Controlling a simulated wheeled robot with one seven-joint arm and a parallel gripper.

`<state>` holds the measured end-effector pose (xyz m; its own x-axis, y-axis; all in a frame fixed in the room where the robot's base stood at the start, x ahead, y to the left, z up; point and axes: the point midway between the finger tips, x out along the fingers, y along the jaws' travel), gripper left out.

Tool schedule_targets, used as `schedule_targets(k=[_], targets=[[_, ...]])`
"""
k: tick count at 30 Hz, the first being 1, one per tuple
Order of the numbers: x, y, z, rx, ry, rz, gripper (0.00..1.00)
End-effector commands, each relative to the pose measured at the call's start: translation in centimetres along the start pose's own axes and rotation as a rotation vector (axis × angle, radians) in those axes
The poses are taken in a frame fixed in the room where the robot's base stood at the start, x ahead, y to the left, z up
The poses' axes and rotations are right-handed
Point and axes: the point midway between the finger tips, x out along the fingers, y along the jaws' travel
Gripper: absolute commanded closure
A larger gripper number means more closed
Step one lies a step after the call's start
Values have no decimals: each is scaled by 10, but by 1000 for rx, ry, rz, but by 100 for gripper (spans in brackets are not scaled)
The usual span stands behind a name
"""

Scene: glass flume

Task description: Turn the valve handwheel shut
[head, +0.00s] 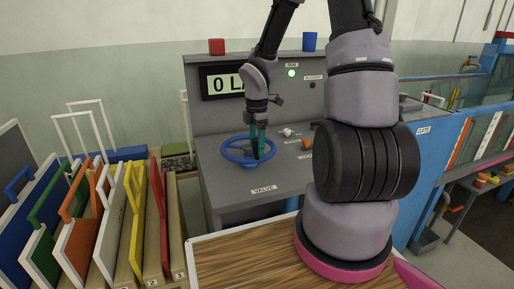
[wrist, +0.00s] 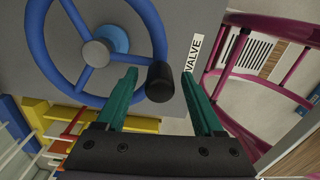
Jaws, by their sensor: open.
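The valve handwheel (head: 238,152) is a blue spoked ring on the grey console, above the printed VALVE label (head: 264,189). It fills the upper left of the wrist view (wrist: 145,20), with a grey hub and a black knob (wrist: 159,82) on its rim. My gripper (head: 259,150) has green fingers and is over the right side of the wheel. In the wrist view my gripper (wrist: 162,88) is open, with the black knob between its fingertips. I cannot tell whether either finger touches the knob.
The console (head: 225,190) carries a display (head: 228,82), a lit green RUN lamp (head: 291,73) and small knobs (head: 287,132). A red block (head: 216,46) and a blue cup (head: 309,41) stand on top. Coloured panels (head: 84,220) stand in a rack at left; a wooden tabletop (head: 250,255) is in front.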

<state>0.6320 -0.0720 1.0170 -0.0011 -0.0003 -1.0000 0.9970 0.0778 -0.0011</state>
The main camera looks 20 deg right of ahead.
Motion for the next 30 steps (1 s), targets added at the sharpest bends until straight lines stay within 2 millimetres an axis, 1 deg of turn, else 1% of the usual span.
schedule_targets(k=[9, 12, 15, 20, 30], targets=[[-64, 1, 1, 2, -2, 6, 31], [-80, 1, 1, 2, -2, 5, 31], [-91, 1, 1, 2, -1, 4, 31], [-98, 0, 0, 0, 0, 1, 31], [-98, 0, 0, 0, 0, 0, 31]])
